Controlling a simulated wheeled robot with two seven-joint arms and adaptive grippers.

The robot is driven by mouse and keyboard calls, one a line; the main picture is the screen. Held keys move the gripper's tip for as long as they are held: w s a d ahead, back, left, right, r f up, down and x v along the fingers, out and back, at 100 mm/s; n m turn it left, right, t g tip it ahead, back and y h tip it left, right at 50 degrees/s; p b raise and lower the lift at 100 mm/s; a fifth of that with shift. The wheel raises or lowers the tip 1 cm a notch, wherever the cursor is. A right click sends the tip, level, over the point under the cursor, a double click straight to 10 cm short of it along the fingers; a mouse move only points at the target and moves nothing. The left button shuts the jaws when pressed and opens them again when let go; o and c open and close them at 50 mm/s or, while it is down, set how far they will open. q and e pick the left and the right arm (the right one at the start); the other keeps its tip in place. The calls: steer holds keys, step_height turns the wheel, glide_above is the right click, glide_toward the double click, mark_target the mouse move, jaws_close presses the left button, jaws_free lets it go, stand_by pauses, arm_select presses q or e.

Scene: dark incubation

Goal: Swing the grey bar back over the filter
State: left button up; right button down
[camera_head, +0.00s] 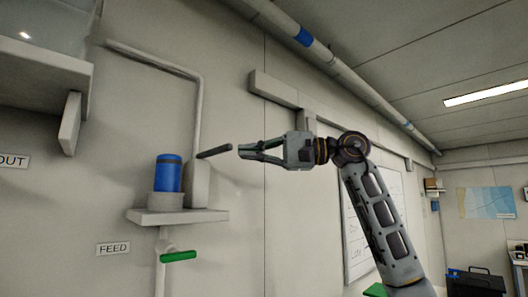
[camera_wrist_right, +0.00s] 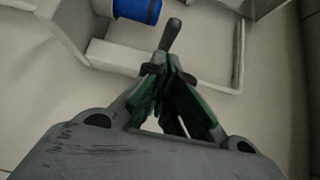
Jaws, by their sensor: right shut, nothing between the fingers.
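The filter is a blue cylinder (camera_head: 169,174) standing upright in a pale round base on a wall shelf. It also shows, cut off, at the top of the right wrist view (camera_wrist_right: 137,9). The dark grey bar (camera_head: 214,152) sticks out to the right from the top of a pale post beside the filter, pointing away from it. In the right wrist view the bar (camera_wrist_right: 172,32) lies just beyond the fingertips. My right gripper (camera_head: 241,151) is shut and empty, its tips close to the bar's free end; I cannot tell whether they touch. My left gripper is not in view.
The pale shelf (camera_head: 186,216) juts from the wall, with a green valve handle (camera_head: 179,256) below it. A pale pipe (camera_head: 198,110) rises behind the post. A larger shelf (camera_head: 40,80) hangs at the upper left.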

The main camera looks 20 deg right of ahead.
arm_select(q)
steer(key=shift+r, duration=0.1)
arm_select(e)
steer(key=shift+s+a, duration=0.3)
steer(key=shift+a, duration=0.45)
